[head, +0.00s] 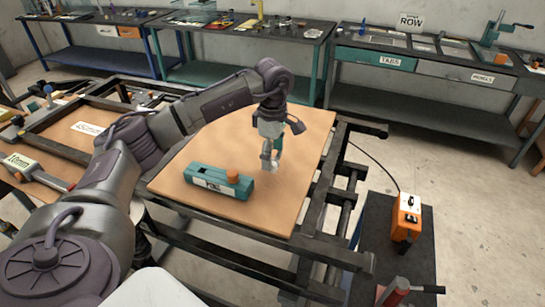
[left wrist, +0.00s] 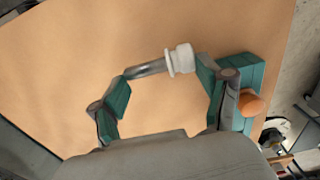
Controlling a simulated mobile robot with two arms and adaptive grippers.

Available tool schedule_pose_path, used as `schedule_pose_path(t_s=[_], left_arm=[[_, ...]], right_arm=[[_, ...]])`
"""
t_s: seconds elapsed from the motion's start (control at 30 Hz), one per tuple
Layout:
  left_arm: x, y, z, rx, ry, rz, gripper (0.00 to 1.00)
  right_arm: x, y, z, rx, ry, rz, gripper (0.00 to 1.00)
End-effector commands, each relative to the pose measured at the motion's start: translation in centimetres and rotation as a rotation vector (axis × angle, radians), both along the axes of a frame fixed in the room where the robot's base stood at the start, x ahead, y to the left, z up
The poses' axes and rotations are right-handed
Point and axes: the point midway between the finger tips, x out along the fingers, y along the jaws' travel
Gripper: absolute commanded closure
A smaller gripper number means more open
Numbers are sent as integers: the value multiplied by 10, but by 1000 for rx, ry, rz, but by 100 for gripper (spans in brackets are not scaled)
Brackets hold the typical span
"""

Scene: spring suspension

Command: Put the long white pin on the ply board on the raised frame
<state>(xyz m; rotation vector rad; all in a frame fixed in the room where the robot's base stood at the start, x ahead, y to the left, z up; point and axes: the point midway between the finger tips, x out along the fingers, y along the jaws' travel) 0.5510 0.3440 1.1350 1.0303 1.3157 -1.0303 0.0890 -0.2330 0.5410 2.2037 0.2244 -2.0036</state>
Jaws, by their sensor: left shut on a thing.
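The long pin (left wrist: 181,59) has a white stepped head and a grey shaft in the left wrist view. It spans between the teal pads of my left gripper (left wrist: 163,72), which is shut on it with the pads well apart. In the head view my left gripper (head: 269,162) points down just over the ply board (head: 285,205), and the white pin end (head: 272,166) shows small at its tips. I cannot tell whether the pin touches the board. The ply board lies on the dark raised frame (head: 230,259). My right gripper is not in view.
A teal block (head: 208,178) with an orange knob (head: 232,175) stands on the board left of my gripper; it also shows in the left wrist view (left wrist: 246,72). An orange box (head: 405,218) sits on a dark stand at right. The board's right side is clear.

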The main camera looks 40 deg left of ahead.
Motion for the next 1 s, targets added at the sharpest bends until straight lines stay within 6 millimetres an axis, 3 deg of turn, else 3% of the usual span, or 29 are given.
schedule_pose_path(t_s=[0.03,0.2,0.57,0.6,0.7,1.0], left_arm=[[-2,0,-6,0,7,0,65],[-1,0,-26,0,3,1,65],[-1,0,-32,1,1,0,65],[-1,0,-31,0,1,0,19],[-1,0,-31,1,1,0,2],[-1,0,-30,1,1,0,0]], right_arm=[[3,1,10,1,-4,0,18],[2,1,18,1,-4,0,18],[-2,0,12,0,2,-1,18],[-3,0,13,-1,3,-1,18],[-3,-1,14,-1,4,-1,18],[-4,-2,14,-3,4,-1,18]])
